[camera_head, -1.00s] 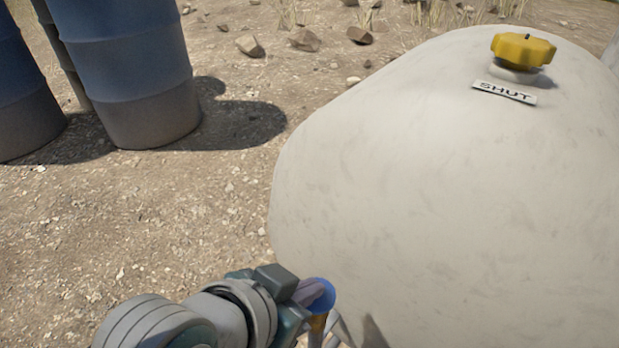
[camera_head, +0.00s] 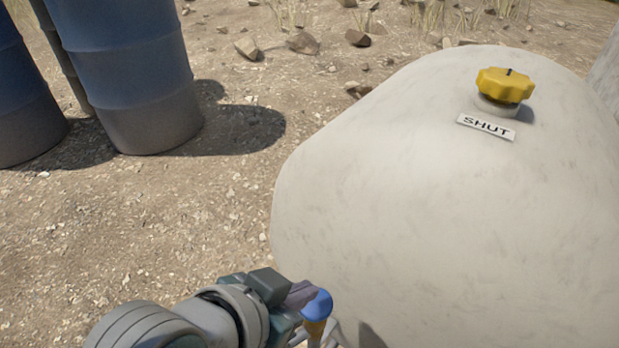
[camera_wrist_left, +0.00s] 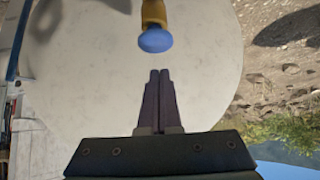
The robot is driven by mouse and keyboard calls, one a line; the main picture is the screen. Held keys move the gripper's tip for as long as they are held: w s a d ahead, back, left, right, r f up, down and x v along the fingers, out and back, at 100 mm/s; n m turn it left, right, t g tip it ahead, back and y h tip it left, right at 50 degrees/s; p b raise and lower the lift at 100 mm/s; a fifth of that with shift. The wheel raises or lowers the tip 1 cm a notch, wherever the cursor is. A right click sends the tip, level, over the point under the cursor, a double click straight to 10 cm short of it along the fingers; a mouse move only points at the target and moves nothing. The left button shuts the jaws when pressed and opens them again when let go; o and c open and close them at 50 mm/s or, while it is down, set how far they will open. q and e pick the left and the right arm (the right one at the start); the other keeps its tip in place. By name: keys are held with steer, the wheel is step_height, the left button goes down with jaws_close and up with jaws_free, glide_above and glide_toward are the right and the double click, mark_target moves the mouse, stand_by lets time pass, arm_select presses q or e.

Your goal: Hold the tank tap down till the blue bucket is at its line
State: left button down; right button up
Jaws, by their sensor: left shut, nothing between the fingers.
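The pale tank (camera_head: 420,220) fills the right of the head view. Its tap has a blue knob (camera_head: 318,304) on a yellow-orange stem, low at the tank's near side. My left gripper (camera_head: 306,293) is shut and empty, its fingertips overlapping the knob's left edge in the head view. In the left wrist view the shut fingers (camera_wrist_left: 159,74) point at the blue knob (camera_wrist_left: 155,41), with a small gap showing between them. I cannot make out the blue bucket or its line. My right gripper is out of view.
A yellow cap (camera_head: 504,86) and a label reading SHUT (camera_head: 486,127) are on the tank's top. Blue drums (camera_head: 130,70) stand at the upper left. Rocks (camera_head: 303,43) lie behind. The gravel between the drums and the tank is clear.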

arm_select(q)
steer(key=p+v, duration=0.3)
steer(key=v, duration=0.5)
steer(key=shift+s+a+r+p, duration=0.15)
steer(key=shift+s+r+p, duration=0.1)
steer(key=shift+p, duration=0.1)
